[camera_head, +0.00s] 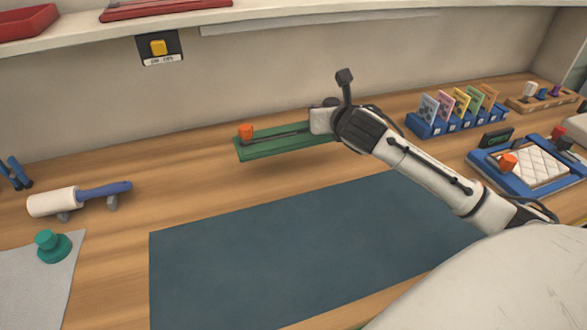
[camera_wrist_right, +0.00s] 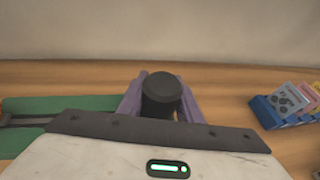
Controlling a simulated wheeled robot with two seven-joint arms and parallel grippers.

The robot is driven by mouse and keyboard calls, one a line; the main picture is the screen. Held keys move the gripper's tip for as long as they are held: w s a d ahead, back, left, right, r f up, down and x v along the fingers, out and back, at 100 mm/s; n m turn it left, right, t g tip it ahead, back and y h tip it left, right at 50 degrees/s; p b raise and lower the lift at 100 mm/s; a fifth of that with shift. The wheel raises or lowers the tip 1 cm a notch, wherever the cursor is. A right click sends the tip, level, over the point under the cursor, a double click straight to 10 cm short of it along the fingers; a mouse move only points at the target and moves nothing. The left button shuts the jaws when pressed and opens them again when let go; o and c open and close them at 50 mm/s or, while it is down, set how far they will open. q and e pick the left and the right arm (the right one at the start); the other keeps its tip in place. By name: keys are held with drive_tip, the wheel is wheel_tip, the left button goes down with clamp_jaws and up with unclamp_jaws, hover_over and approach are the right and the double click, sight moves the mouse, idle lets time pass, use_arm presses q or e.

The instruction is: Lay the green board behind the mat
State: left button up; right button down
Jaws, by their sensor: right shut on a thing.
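The green board (camera_head: 285,148) is long and flat, with an orange knob (camera_head: 246,131) near its left end and a dark rail along it. It is behind the dark blue-grey mat (camera_head: 300,245), with bare wood between them; I cannot tell whether it touches the table. My right gripper (camera_head: 320,121) is at the board's right end. In the right wrist view its purple fingers (camera_wrist_right: 160,100) are closed around a black round knob (camera_wrist_right: 161,88), and part of the green board (camera_wrist_right: 70,104) shows at left. My left gripper is not in view.
A lint roller (camera_head: 80,198) and a teal knob (camera_head: 50,243) on a grey cloth are at left. A blue card rack (camera_head: 455,122) and a blue tray (camera_head: 485,163) with a white quilted pad stand at right. A shelf (camera_head: 290,20) overhangs the back wall.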

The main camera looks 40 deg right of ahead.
drive_tip(key=shift+w+d+r, duration=0.15)
drive_tip(key=shift+d+r, duration=0.05)
drive_tip(key=shift+d, duration=0.3)
wheel_tip(320, 180, down, 10)
drive_tip(key=shift+d+r+b, duration=0.1)
drive_tip(key=shift+r+b, duration=0.1)
drive_tip(key=shift+b, duration=0.5)
drive_tip(key=c, duration=1.3)
unclamp_jaws()
drive_tip(key=shift+f, duration=0.1)
drive_tip(key=shift+o, duration=0.2)
drive_tip(key=p+v, duration=0.1)
drive_tip(key=v, duration=1.1)
